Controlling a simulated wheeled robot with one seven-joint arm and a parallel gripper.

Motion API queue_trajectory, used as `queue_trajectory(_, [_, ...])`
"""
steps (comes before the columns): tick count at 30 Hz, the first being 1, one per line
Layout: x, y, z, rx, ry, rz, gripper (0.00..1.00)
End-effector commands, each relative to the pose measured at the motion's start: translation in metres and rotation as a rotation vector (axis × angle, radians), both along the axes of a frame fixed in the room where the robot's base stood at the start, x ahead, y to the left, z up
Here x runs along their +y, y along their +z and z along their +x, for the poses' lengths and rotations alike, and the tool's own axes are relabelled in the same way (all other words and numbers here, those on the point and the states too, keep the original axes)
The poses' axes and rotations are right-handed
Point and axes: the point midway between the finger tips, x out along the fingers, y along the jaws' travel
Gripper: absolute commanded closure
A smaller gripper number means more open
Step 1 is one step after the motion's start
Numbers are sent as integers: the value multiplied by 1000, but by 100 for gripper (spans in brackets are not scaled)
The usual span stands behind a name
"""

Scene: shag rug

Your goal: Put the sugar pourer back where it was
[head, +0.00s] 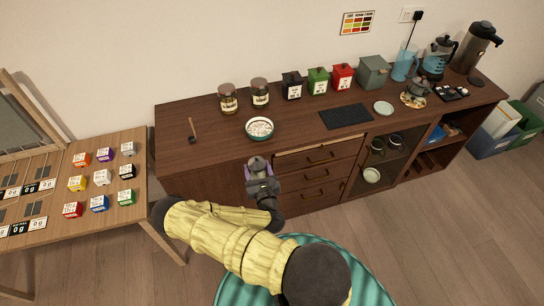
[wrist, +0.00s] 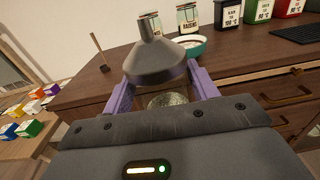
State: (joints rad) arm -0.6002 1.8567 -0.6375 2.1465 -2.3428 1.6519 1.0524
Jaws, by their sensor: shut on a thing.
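The sugar pourer (wrist: 155,62) has a grey cone-shaped top with a short spout. In the wrist view it stands between the purple fingers of my gripper (wrist: 160,92), which is shut on it. Its lower part is mostly hidden by my gripper body. In the head view my gripper (head: 260,174) holds the pourer (head: 257,163) just in front of the sideboard's front edge, left of the drawers. The wooden sideboard (head: 220,150) has a bare top near there.
On the sideboard stand a bowl (head: 259,128), two labelled jars (head: 228,99), black, green and red tins (head: 318,81), a dark mat (head: 345,116) and a small wooden-handled tool (head: 192,131). The top drawer (head: 318,154) looks slightly open. A side table (head: 130,205) with coloured boxes is left.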

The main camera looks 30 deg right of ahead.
Motion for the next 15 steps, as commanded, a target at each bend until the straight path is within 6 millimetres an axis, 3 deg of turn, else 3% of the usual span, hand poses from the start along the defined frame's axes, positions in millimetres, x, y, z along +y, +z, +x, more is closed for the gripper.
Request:
queue_trajectory(9, [95,-36,-8,0,214,0,76])
queue_trajectory(15, [116,-38,-13,1,264,0,76])
